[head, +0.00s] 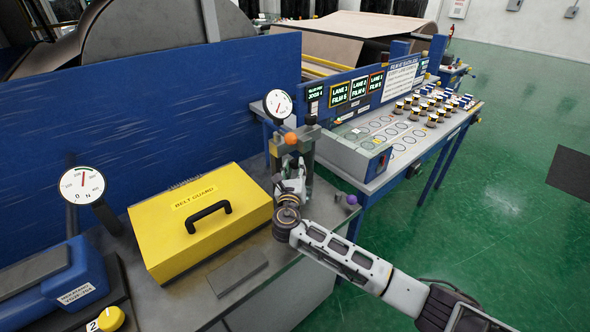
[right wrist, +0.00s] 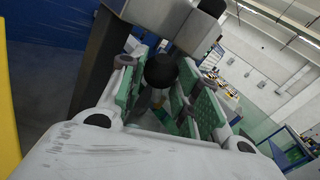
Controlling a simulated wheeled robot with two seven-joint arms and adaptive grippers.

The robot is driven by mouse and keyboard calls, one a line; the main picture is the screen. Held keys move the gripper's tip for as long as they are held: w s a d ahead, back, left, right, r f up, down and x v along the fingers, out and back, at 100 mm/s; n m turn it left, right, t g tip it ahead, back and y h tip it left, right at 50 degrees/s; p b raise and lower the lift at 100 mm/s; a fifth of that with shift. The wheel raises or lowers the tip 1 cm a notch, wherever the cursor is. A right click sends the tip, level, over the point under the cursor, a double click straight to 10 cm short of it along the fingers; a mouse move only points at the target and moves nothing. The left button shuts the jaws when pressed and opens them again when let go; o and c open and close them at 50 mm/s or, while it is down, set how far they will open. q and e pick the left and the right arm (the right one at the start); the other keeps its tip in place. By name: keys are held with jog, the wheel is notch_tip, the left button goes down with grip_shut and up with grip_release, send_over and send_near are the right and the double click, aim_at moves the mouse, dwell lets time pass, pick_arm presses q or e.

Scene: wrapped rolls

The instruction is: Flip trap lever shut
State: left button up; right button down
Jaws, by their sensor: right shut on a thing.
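The device with the trap lever stands on the grey bench, with dark uprights (head: 307,150) and an orange ball (head: 291,138) near its top. My right gripper (head: 291,186) reaches into its lower front. In the right wrist view, a dark round knob (right wrist: 161,70), which looks like the trap lever's end, sits between the green-padded fingers (right wrist: 160,95). The gripper is shut on it. The lever's shaft and pivot are mostly hidden, so its angle cannot be told. My left gripper is not in view.
A yellow belt guard box (head: 165,235) with a black handle stands left of my gripper. A dial gauge (head: 278,104) rises behind the device; another (head: 82,186) is at left. A purple knob (head: 352,199) is close on the right. A panel table (head: 385,150) holds several rolls.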

notch_tip(320, 180, down, 8)
jog(key=s+a+n+t+b, duration=0.1)
jog(key=n+t+b, duration=0.1)
jog(key=n+b, duration=0.1)
jog(key=shift+s+a+r+t+b, duration=0.2)
jog(key=shift+s+a+t+b, duration=0.15)
jog(key=shift+b, duration=0.5)
jog(key=c, duration=1.5)
grip_release()
jog(key=shift+d, duration=0.1)
jog(key=o, duration=0.5)
jog(key=shift+w+d+f, duration=0.1)
jog(key=shift+w+d, duration=0.1)
jog(key=shift+w, duration=0.1)
jog(key=shift+s+a, duration=0.2)
jog(key=shift+s, duration=0.55)
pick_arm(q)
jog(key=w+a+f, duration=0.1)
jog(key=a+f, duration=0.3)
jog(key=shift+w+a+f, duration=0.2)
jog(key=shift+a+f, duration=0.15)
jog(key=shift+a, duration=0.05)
pick_arm(e)
jog(key=s+a, duration=0.1)
jog(key=s, duration=1)
jog(key=shift+s+a, duration=0.35)
